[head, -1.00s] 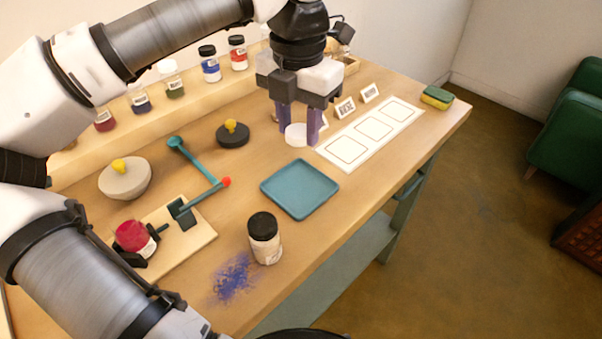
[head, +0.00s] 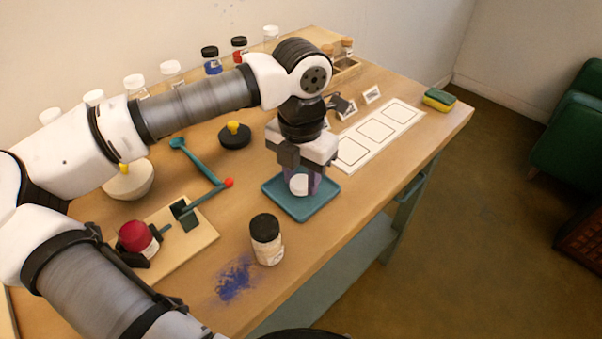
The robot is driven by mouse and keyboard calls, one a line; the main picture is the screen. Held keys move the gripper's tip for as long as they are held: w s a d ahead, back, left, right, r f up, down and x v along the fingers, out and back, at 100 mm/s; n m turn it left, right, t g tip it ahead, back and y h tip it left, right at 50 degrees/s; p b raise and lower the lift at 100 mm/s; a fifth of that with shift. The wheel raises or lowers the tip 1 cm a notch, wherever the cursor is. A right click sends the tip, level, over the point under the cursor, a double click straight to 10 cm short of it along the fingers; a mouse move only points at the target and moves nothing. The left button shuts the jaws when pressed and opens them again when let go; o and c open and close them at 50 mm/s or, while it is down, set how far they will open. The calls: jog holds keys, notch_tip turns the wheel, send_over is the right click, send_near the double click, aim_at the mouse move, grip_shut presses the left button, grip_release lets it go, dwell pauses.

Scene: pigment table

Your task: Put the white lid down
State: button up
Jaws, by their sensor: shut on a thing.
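The white lid (head: 299,185) is between the purple fingers of my gripper (head: 300,184), which is shut on it. My gripper points down over the teal tray (head: 303,213), and the lid shows against the tray's middle. I cannot tell whether the lid touches the tray floor or hangs just above it. My gripper and wrist hide the back part of the tray.
A black-capped jar (head: 266,240) stands in front of the tray, near a blue powder spill (head: 233,279). A teal lever (head: 203,163) with a red tip lies to the left. A white card with squares (head: 378,134) and a sponge (head: 439,99) are to the right.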

aim_at(301, 182)
jog(key=shift+f+b, duration=0.35)
jog(key=shift+b, duration=0.05)
jog(key=shift+f+b, duration=0.25)
jog(key=shift+b, duration=0.15)
jog(key=o, duration=0.9)
jog(key=shift+s+f, duration=0.1)
jog(key=shift+s, duration=0.1)
jog(key=shift+r+p, duration=0.3)
jog(key=shift+p, duration=0.15)
jog(key=r, duration=1.3)
jog(key=shift+w, duration=0.2)
